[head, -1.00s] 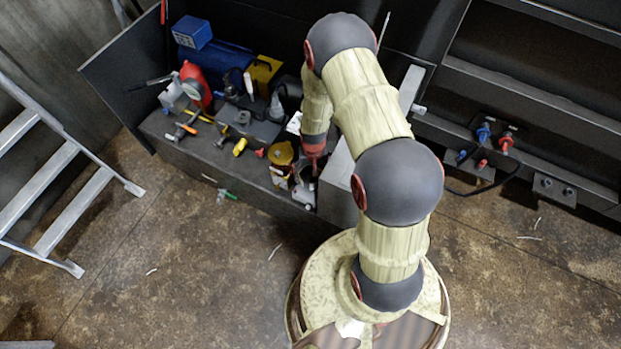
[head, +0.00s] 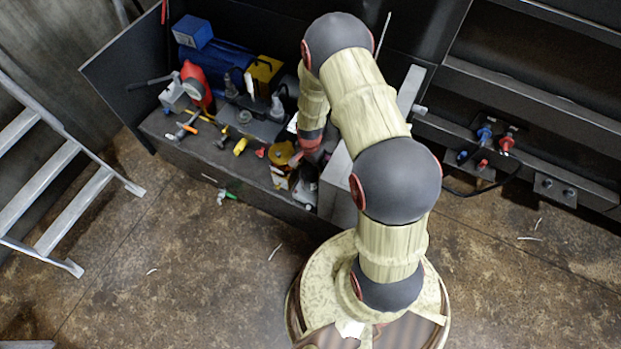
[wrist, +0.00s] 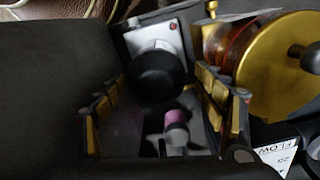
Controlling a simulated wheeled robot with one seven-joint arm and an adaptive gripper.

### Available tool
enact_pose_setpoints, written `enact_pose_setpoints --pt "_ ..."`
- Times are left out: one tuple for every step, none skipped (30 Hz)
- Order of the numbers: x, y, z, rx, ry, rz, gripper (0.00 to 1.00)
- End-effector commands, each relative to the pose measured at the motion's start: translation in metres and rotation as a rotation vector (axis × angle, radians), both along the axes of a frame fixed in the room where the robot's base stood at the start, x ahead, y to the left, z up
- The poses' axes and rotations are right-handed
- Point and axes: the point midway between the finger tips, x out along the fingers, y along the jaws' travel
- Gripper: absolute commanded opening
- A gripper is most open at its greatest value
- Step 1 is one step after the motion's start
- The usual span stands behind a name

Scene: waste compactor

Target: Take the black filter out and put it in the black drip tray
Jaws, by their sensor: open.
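In the wrist view a round black part (wrist: 156,76), which looks like the black filter, sits against a pale grey block. My gripper (wrist: 158,84) is open, with one finger on each side of this black part. I cannot tell whether the fingers touch it. A pink-and-grey cylinder (wrist: 177,126) shows lower between the fingers. In the head view my wrist reaches down at the bench's right part, and the fingers are not clear there. I cannot make out the black drip tray for sure in either view.
A gold-capped amber unit (wrist: 275,65) stands close to the right finger. A white FLOW label (wrist: 280,157) is near it. The dark bench (head: 205,158) carries a blue machine, a red part and several tools left of my arm. A metal ladder (head: 60,165) stands at left.

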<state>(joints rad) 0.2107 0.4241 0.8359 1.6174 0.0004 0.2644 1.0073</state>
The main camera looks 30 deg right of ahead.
Motion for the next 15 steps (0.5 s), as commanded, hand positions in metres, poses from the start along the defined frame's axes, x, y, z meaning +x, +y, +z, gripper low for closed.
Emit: enact_pose_setpoints --pt "0.0017 -0.0005 0.0010 -0.001 -0.004 -0.031 0.74" --pt "0.0016 -0.0006 0.0010 -0.001 -0.004 -0.047 0.74" --pt "0.0014 -0.0006 0.0009 -0.001 -0.004 -0.060 0.74" --pt "0.0012 -0.0005 0.0008 -0.001 -0.004 -0.068 0.74" --pt "0.0010 -0.0006 0.0008 -0.001 -0.003 -0.078 0.74" --pt "0.0006 -0.0005 0.0007 -0.001 -0.003 -0.097 0.74" --pt "0.0002 -0.0005 0.0007 0.000 -0.003 -0.119 0.74" --pt "-0.0004 -0.0004 0.0007 0.000 -0.002 -0.149 0.74" --pt "-0.0013 -0.0004 0.0007 0.000 -0.002 -0.196 0.74" --pt "-0.0019 -0.0003 0.0006 0.000 -0.002 -0.235 0.74" --pt "-0.0025 -0.0002 0.0006 0.000 -0.002 -0.275 0.74" --pt "-0.0033 -0.0001 0.0006 -0.001 -0.001 -0.326 0.74" --pt "-0.0038 -0.0001 0.0005 -0.001 -0.001 -0.363 0.74" --pt "-0.0042 -0.0001 0.0005 0.000 -0.001 -0.397 0.74" --pt "-0.0047 0.0000 0.0004 0.000 -0.001 -0.436 0.74"
